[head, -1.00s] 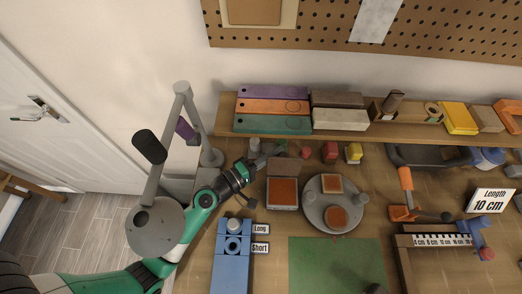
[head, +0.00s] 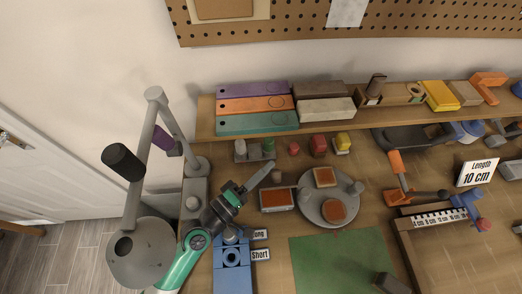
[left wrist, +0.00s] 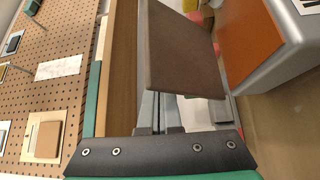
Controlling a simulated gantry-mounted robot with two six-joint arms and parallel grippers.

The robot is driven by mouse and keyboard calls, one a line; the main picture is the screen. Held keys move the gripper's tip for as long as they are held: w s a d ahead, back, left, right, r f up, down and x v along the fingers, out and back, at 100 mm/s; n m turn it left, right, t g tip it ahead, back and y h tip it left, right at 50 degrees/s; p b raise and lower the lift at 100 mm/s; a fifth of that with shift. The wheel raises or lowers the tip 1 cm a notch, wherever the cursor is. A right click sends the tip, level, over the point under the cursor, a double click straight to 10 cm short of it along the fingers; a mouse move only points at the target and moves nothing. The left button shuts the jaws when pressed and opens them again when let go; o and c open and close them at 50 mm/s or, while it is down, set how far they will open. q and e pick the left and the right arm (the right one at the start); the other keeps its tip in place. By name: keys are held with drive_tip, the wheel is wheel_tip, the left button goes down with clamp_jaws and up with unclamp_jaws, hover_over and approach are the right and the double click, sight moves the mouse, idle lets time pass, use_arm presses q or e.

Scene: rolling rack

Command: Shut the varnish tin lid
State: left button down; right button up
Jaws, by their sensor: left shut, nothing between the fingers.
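The varnish tin (head: 278,200) stands on the bench, a grey box with an orange-brown face; it also shows at the upper right of the left wrist view (left wrist: 292,63). Its brown lid (left wrist: 183,50) stands up open in the left wrist view; in the head view the lid (head: 276,177) shows small behind the tin. My left gripper (head: 265,170) is shut and empty, at the lid's left side. In the left wrist view the fingers (left wrist: 158,112) run partly behind the lid, so I cannot tell whether they touch it. My right gripper is not in view.
A round grey turntable (head: 329,199) stands close right of the tin. Blue blocks (head: 231,270) lie in front, near the Long and Short labels.

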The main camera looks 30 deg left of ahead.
use_arm(q)
drive_tip(key=shift+s+d, duration=0.1)
drive_tip(key=shift+s, duration=0.05)
drive_tip(key=shift+f, duration=0.1)
idle(0.6)
drive_tip(key=b+v, duration=0.4)
drive_tip(key=v, duration=0.7)
drive_tip(key=shift+f, duration=0.15)
drive_tip(key=shift+s, duration=0.35)
